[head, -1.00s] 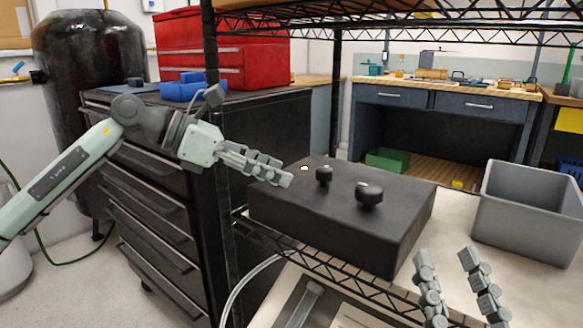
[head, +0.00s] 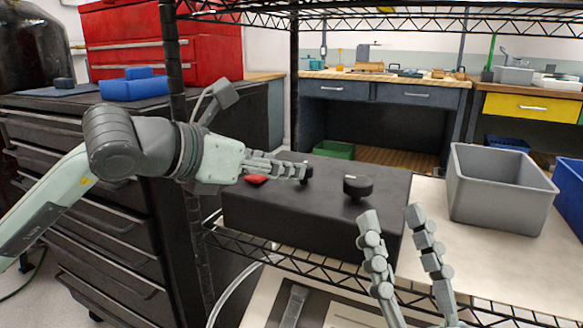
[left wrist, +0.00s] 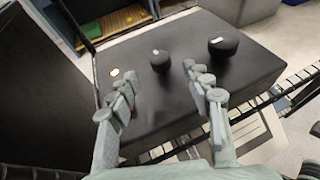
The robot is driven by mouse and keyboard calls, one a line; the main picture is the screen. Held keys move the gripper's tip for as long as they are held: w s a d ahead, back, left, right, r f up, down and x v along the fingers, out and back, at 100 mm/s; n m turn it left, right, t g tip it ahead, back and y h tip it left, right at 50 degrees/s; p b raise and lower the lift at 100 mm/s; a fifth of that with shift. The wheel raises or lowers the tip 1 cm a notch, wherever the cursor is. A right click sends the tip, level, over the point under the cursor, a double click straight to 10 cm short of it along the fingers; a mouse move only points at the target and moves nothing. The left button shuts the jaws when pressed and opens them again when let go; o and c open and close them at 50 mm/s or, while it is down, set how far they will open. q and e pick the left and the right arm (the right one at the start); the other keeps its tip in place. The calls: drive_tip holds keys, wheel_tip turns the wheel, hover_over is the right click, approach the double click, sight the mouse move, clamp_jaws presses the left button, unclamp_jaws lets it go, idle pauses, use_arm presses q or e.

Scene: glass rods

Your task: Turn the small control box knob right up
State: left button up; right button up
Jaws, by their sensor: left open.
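The black control box (head: 330,215) sits on the shelf, with a small black knob (head: 307,173) and a larger black knob (head: 357,187) on top. In the left wrist view, the small knob (left wrist: 160,62) lies just beyond and between the fingertips; contact cannot be told. My right gripper (head: 391,217) is open and empty before the box's front edge.
A grey bin (head: 500,205) stands right of the box, with a blue bin (head: 570,195) beyond it. The black shelf post (head: 180,120) stands close to my left arm. A black drawer cabinet (head: 100,220) is at the left. The light surface between box and grey bin is clear.

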sight(296, 187)
use_arm(q)
drive_tip(key=x, duration=0.5)
drive_tip(key=shift+w+d+f, duration=0.15)
